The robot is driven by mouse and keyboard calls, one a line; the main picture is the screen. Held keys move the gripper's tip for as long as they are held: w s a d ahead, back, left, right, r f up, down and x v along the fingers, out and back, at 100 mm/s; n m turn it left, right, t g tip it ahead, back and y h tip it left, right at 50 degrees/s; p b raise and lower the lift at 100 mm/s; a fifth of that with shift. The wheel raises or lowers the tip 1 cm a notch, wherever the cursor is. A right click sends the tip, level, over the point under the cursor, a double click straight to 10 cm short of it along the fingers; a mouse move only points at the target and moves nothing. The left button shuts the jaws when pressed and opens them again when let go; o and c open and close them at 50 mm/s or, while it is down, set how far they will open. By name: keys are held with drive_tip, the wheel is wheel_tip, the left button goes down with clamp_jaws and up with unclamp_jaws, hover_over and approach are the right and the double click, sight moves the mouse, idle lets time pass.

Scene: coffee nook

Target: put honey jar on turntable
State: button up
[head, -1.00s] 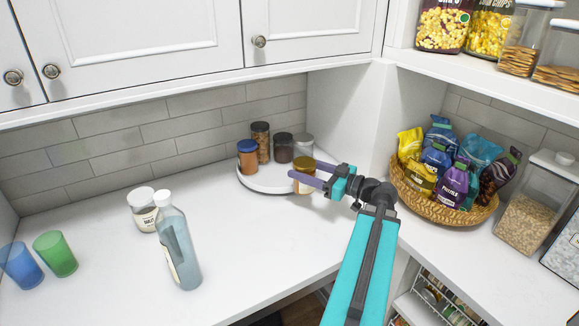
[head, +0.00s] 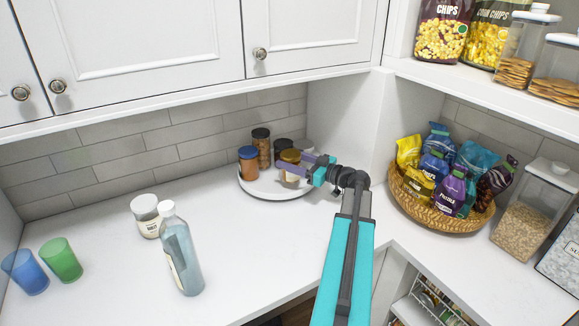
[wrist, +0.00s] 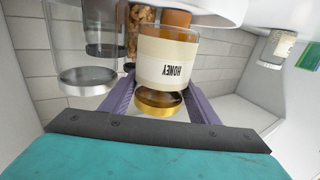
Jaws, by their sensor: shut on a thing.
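The honey jar (head: 290,157) has a gold lid and a cream label. It also shows in the wrist view (wrist: 167,62), upside down, with HONEY readable on the label. My gripper (head: 293,171) is shut on the jar, with a purple finger on each side. The jar is upright over the front right part of the turntable (head: 270,195), a round white tray. I cannot tell whether its base touches the tray. In the wrist view the white turntable (wrist: 215,10) is at the top edge, close to the jar's base.
On the turntable stand an orange jar with a blue lid (head: 248,163), a brown jar (head: 261,147) and dark-lidded jars partly hidden behind the honey. A snack basket (head: 440,218) stands right. A bottle (head: 181,255), a white-lidded jar (head: 146,215) and cups (head: 61,260) stand left.

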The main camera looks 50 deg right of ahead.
drive_tip(key=shift+w+d, duration=0.2)
drive_tip(key=shift+w, duration=0.3)
drive_tip(key=shift+f+p, duration=0.65)
drive_tip(key=shift+f, duration=1.1)
drive_tip(key=shift+f, duration=0.1)
drive_tip(key=o, duration=1.2)
drive_tip(key=shift+o, duration=0.3)
drive_tip(key=b+v, duration=0.3)
drive_tip(key=v, duration=0.9)
drive_tip(key=shift+b, duration=0.3)
